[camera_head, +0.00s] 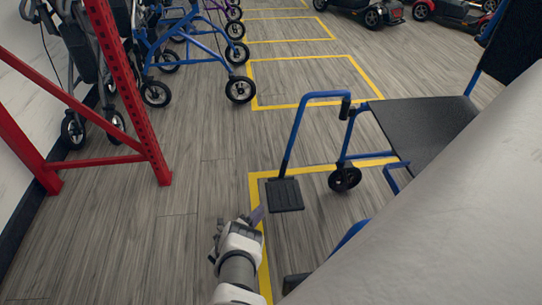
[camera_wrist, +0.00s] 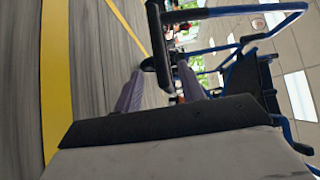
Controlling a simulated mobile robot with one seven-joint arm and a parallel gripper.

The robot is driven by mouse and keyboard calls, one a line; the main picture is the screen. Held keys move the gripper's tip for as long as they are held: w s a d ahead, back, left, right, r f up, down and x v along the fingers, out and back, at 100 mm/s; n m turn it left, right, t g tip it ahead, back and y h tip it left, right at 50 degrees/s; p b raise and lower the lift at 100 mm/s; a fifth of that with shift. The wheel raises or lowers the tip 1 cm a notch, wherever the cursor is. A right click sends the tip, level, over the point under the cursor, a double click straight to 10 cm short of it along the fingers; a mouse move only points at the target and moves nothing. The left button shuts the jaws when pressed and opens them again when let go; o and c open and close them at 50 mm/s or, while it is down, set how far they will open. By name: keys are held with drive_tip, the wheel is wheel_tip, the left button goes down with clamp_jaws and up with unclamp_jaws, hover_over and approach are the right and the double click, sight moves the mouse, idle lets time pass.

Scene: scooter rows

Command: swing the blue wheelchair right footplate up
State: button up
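The blue wheelchair (camera_head: 437,128) stands at the right, its front facing left. Its black right footplate (camera_head: 285,195) lies roughly flat at the low end of a blue hanger tube (camera_head: 298,125). My gripper (camera_head: 257,215) is low, just left of and nearer than the footplate. In the wrist view, my gripper's two grey-purple fingers (camera_wrist: 160,85) are spread apart. The footplate (camera_wrist: 157,40) shows edge-on there, its near edge in line with the gap between the fingertips. I cannot tell whether either finger touches it.
A red post frame (camera_head: 128,90) stands at the left, with a blue rollator (camera_head: 190,45) behind it. Yellow floor lines (camera_head: 256,190) mark the bays. Scooters (camera_head: 370,12) stand at the back. A pale surface hides the lower right. The floor left of my gripper is clear.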

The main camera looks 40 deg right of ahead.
sight(272, 199)
drive_tip(key=b+x, duration=0.3)
drive_tip(key=x, duration=0.5)
drive_tip(key=shift+d, duration=0.15)
clamp_jaws()
